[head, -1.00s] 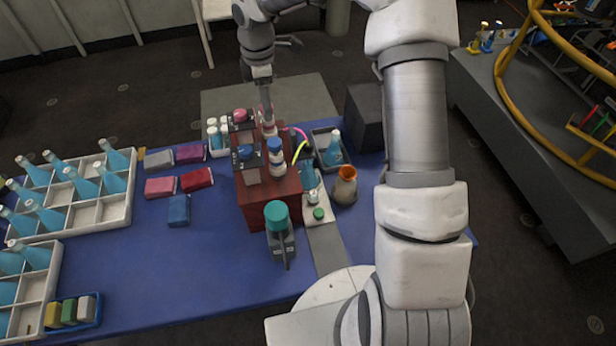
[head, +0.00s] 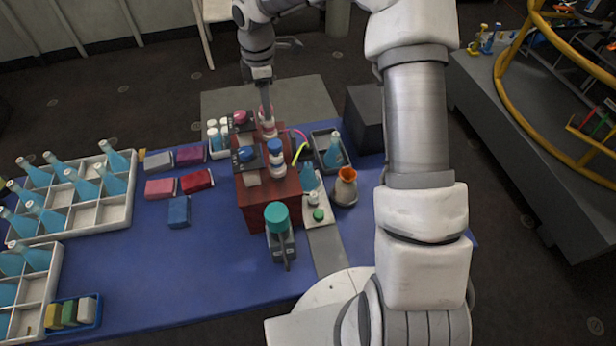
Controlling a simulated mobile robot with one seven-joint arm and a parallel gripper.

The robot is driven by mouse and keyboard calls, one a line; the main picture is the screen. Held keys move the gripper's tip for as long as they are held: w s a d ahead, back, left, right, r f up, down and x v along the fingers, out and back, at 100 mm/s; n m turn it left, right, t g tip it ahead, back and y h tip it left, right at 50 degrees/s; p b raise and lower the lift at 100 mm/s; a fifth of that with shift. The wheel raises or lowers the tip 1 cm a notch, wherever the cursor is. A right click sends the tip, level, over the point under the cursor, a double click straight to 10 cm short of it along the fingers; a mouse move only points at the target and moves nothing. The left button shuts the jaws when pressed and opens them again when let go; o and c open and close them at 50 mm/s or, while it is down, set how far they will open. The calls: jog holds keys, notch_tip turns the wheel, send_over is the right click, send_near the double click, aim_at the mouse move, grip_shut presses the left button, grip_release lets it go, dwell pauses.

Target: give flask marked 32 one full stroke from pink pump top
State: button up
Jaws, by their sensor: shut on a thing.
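My gripper (head: 266,100) points down at the back of the red box (head: 270,206). It is shut on a pink pump top (head: 266,113), which it mostly hides. A second pink top (head: 240,117) sits just left of it on a dark holder. A blue top (head: 246,153) and a blue-and-white pump (head: 276,156) stand nearer on the box. A pink tube (head: 297,133) and a yellow tube (head: 300,151) curve off to the right. A blue flask (head: 309,178) stands on a pale plate right of the box. I cannot read any flask number, so flask 32 is not identifiable.
A teal-topped device (head: 277,213) stands in front of the box. A grey vessel with an orange mouth (head: 345,188) and a dark tray with a flask (head: 342,163) are at right. White crates (head: 112,218) of blue flasks fill the left. The blue table's front middle is clear.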

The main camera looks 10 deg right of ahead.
jog(key=shift+r+p, duration=0.7)
jog(key=shift+r, duration=0.25)
jog(key=shift+f+b, duration=0.6)
jog(key=shift+f, duration=0.5)
jog(key=o, duration=1)
jog(key=shift+r, duration=0.15)
jog(key=shift+r+p, duration=2.85)
jog(key=shift+r, duration=0.6)
